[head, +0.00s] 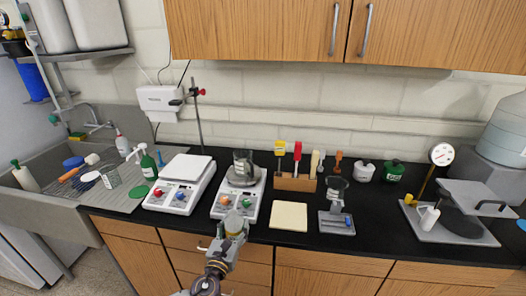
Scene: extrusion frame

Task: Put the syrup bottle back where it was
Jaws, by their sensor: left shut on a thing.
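My left gripper (234,232) reaches up from the bottom centre, at the front edge of the black counter. It is shut on a small, pale, yellowish-topped thing (234,218) in front of the right-hand hotplate. The held thing is small and partly hidden by the fingers, so I cannot tell for sure that it is the syrup bottle. My right gripper is not in view.
Two hotplates (182,180) (222,211) stand left of centre; the right one bears a glass vessel (243,163). A cream pad (289,217), a tool block (295,184) and a small scale (336,224) are to the right. The sink (40,205) is far left. Bare counter (385,225) lies right of the scale.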

